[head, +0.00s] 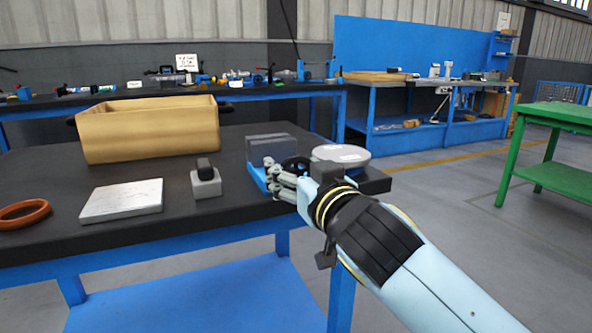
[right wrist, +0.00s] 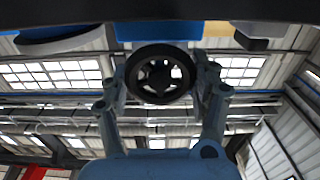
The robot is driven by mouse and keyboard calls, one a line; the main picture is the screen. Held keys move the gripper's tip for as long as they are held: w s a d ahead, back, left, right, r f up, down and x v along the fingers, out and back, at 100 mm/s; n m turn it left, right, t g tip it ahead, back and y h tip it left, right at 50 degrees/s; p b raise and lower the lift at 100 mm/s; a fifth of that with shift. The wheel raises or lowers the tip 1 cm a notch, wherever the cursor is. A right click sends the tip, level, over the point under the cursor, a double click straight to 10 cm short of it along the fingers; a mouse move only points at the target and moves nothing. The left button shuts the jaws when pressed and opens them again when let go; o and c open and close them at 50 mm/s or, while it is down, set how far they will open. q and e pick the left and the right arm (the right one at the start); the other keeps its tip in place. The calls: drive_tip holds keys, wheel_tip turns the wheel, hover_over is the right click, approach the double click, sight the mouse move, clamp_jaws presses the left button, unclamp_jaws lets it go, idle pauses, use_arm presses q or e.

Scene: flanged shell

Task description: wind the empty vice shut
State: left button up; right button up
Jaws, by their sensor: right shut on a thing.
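The vice has a blue base (head: 257,177) and grey jaws (head: 268,147), and stands near the right end of the dark workbench. I see nothing between the jaws, but the size of the gap is hard to tell. Its black handwheel (head: 295,163) is partly hidden by my right gripper (head: 284,181). In the right wrist view the handwheel (right wrist: 160,74) sits between the fingers of my right gripper (right wrist: 162,88), which is shut on it. Part of the blue vice base (right wrist: 158,30) shows behind the wheel. My left gripper is not in view.
A grey block with a black knob (head: 206,180), a pale plate (head: 122,200), an orange ring (head: 22,213) and a wooden box (head: 150,130) are left of the vice. The workbench edge (head: 150,237) is in front.

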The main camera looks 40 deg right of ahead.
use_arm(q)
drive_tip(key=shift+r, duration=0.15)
use_arm(e)
drive_tip(key=shift+r+n+p, duration=0.1)
drive_tip(key=shift+n+p, duration=0.4)
drive_tip(key=shift+n, duration=0.3)
drive_tip(key=n+p, duration=0.1)
drive_tip(key=n, duration=0.2)
drive_tip(key=shift+a+p, duration=0.15)
drive_tip(key=shift+p, duration=0.2)
drive_tip(key=n, duration=0.2)
drive_tip(key=n+p, duration=0.1)
drive_tip(key=n, duration=0.1)
drive_tip(key=shift+a+f+n, duration=0.1)
drive_tip(key=shift+f+n, duration=0.1)
drive_tip(key=shift+n, duration=0.1)
drive_tip(key=shift+n+p, duration=0.35)
drive_tip(key=shift+n, duration=0.15)
drive_tip(key=shift+f+n, duration=0.1)
drive_tip(key=shift+n, duration=0.3)
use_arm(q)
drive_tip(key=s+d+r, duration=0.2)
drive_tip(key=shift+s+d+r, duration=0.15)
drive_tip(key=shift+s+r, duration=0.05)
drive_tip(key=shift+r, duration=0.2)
use_arm(e)
drive_tip(key=shift+f, duration=0.1)
